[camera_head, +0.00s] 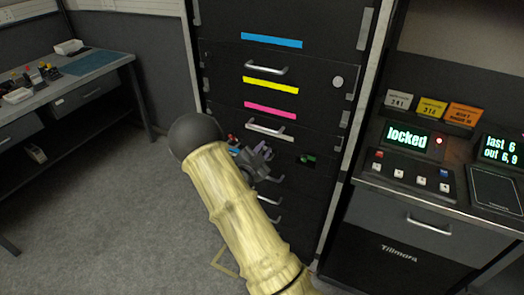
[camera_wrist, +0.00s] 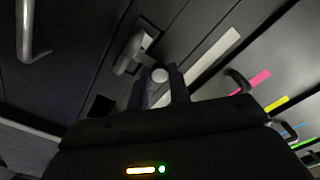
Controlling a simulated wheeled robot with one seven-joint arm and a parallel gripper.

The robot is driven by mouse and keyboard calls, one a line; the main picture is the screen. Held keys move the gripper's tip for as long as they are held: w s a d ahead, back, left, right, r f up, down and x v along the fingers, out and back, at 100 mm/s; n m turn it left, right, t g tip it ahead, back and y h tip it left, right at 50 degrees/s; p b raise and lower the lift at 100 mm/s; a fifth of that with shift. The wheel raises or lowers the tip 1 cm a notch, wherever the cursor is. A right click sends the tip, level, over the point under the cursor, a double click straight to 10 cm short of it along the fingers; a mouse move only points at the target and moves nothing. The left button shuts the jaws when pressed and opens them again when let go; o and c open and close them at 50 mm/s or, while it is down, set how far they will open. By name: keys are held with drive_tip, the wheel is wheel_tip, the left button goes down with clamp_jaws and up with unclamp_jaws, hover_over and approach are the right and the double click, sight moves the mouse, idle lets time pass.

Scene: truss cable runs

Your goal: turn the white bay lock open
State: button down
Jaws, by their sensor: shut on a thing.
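The white bay is a dark drawer front with a white strip (camera_head: 270,131) in the cabinet; the strip also shows in the wrist view (camera_wrist: 215,62). My gripper (camera_head: 257,162) is at the front just below that strip, and in the wrist view (camera_wrist: 163,82) its two dark fingers are closed around a small round pale knob (camera_wrist: 160,75), which appears to be the bay lock. A pale bar handle (camera_wrist: 130,55) is close beside the fingers. In the head view my gripper and arm hide the lock, so I cannot tell its turn angle.
Blue (camera_head: 272,40), yellow (camera_head: 270,86) and pink (camera_head: 270,110) strips mark drawers above. A console at right has a display (camera_head: 407,136) reading "locked" with a red lamp. A workbench (camera_head: 75,85) stands left; the carpet between is clear.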

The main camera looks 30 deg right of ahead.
drive_tip(key=n, duration=0.2)
drive_tip(key=shift+n, duration=0.4)
drive_tip(key=n+p, duration=0.1)
drive_tip(key=n, duration=0.4)
drive_tip(key=n+p, duration=0.1)
drive_tip(key=n, duration=0.4)
drive_tip(key=shift+p, duration=0.35)
drive_tip(key=shift+n+p, duration=0.6)
drive_tip(key=shift+n, duration=1.6)
drive_tip(key=c, duration=1.3)
unclamp_jaws()
drive_tip(key=b+v, duration=0.1)
drive_tip(key=v, duration=1.6)
drive_tip(key=shift+a, duration=0.25)
